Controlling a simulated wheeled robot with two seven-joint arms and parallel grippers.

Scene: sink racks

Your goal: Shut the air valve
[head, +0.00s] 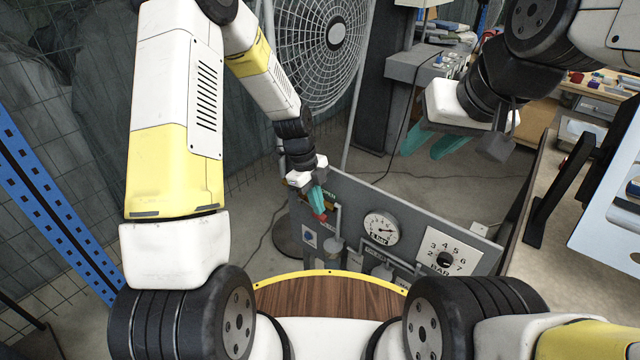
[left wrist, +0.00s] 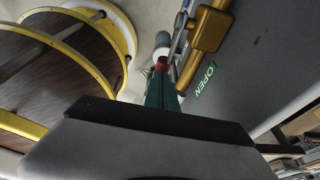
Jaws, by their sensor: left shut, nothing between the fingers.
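A grey panel (head: 360,197) stands ahead of me with pipes and fittings on it. In the left wrist view, a brass-coloured valve body (left wrist: 208,32) sits by a green OPEN label (left wrist: 205,79). A red part (left wrist: 162,62), apparently of the valve handle, shows at my left fingertips; it also shows in the head view (head: 322,217). My left gripper (head: 318,206) is shut and points down at the panel's left part. I cannot tell if it touches the red part. My right gripper (head: 434,146) is open and empty, above and behind the panel.
The panel also carries a round gauge (head: 381,228) and a white numbered BAR dial (head: 447,251). A large fan (head: 322,45) stands behind on the left. A workbench (head: 568,190) is on the right. A blue rack post (head: 50,205) stands at far left.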

